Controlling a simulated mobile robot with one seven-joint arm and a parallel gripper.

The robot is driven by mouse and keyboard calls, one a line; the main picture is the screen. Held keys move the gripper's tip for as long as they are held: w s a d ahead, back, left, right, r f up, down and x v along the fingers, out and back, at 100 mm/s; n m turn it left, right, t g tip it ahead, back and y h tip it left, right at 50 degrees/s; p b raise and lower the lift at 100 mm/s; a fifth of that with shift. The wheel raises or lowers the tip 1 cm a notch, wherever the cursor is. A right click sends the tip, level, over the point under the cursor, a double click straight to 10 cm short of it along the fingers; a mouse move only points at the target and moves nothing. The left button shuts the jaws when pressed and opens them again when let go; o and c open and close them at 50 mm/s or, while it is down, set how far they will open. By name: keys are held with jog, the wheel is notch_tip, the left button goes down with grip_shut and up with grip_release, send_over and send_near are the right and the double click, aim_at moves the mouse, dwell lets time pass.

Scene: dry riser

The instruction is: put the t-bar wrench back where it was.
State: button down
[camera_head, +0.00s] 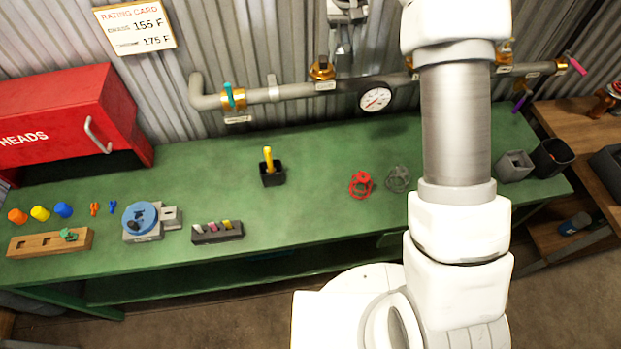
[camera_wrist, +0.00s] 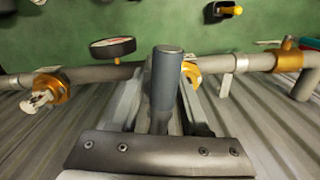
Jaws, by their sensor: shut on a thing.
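In the wrist view my gripper (camera_wrist: 160,98) is shut on the t-bar wrench (camera_wrist: 167,85), seen as a blue-grey cylinder standing up between the fingers. The rest of the wrench is hidden by the cylinder and my gripper. The wrench is in front of the wall pipe in that view; I cannot tell whether it touches anything.
The pipe (camera_head: 291,93) carries brass fittings and a gauge (camera_head: 376,97). On the green bench (camera_head: 320,160) are a black holder (camera_head: 272,177) with a yellow handle, a red handwheel (camera_head: 361,184) and a grey handwheel (camera_head: 398,178). A red cabinet (camera_head: 70,115) stands left. Mid-bench has free room.

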jog(key=s+d+f+n+b, duration=0.1)
jog(key=s+d+f+b, duration=0.2)
jog(key=s+f+b, duration=0.6)
jog(key=s+d+f+b, duration=0.3)
jog(key=s+f+b, duration=0.3)
jog(key=s+f, duration=0.45)
jog(key=shift+n, duration=0.6)
jog(key=a+f+b, duration=0.3)
jog(key=a+f, duration=0.1)
jog(key=a+f+b, duration=0.7)
jog(key=a+b, duration=0.1)
jog(key=a, duration=0.1)
jog(key=shift+w+f, duration=0.1)
jog(key=shift+f, duration=0.3)
jog(key=shift+f+b, duration=0.4)
jog(key=shift+f, duration=1.5)
jog(key=shift+f, duration=0.15)
jog(key=shift+c, duration=1.9)
grip_release()
